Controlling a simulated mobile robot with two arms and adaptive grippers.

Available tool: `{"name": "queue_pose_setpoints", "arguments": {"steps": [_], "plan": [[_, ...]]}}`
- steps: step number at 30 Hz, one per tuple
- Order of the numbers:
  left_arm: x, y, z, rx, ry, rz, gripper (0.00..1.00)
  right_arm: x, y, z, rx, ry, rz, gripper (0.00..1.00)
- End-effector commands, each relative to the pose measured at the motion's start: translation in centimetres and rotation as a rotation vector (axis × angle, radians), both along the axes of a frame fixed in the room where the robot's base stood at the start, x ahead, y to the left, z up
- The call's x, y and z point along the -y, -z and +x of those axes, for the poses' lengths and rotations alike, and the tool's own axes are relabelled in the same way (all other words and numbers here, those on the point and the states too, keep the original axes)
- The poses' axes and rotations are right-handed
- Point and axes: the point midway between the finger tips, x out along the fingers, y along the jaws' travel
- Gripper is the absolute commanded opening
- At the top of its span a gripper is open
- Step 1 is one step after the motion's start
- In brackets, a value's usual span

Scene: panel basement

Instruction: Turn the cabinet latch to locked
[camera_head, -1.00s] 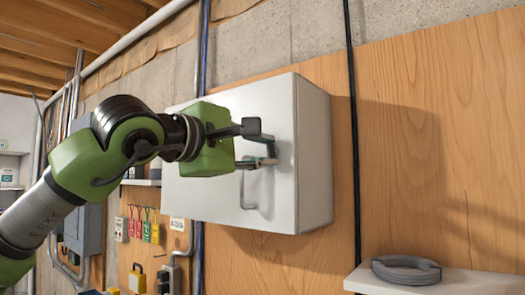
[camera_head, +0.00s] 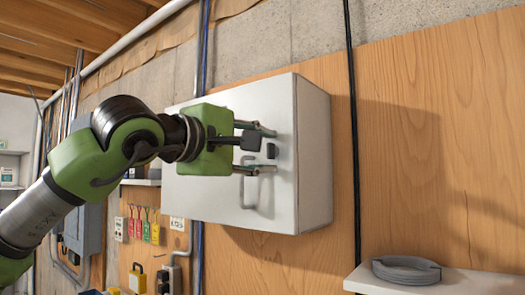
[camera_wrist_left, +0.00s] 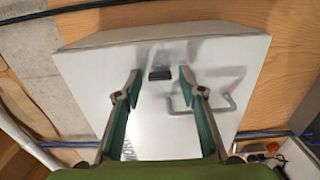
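The grey-white cabinet (camera_head: 312,150) hangs on the wooden panel wall, its front door facing my left arm. A small dark latch (camera_head: 271,151) sits on the door; it also shows in the left wrist view (camera_wrist_left: 160,74) as a short dark bar. My left gripper (camera_head: 262,149) is in front of the door, one finger above and one below the latch. In the left wrist view the two fingers (camera_wrist_left: 160,84) are spread, with the latch visible between the tips and apart from both. A U-shaped door handle (camera_wrist_left: 229,103) is beside one finger. My right gripper is out of view.
A shelf (camera_head: 450,283) with a coiled grey cable (camera_head: 406,270) is at the lower right. A black cable (camera_head: 353,130) runs down the wall right of the cabinet. Coloured tags (camera_head: 146,228) hang at the lower left. The panel right of the cabinet is mostly bare.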

Motion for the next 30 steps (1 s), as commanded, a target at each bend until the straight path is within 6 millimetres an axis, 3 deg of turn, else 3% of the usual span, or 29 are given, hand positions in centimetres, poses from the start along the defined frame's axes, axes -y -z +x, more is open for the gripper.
{"name": "queue_pose_setpoints", "arguments": {"steps": [10,14,24,30], "plan": [[-0.1,0.0,-0.1,-0.001,0.000,-0.002,0.39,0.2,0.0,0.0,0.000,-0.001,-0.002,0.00],[-0.9,-0.1,-1.0,0.001,-0.001,-0.002,0.39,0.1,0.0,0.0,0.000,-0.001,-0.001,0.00],[-5.0,0.0,-6.7,0.002,-0.002,-0.001,0.39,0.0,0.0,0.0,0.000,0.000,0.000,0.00],[-6.6,0.0,-9.0,-0.001,-0.001,-0.001,0.39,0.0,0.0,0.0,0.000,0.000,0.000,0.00]]}}
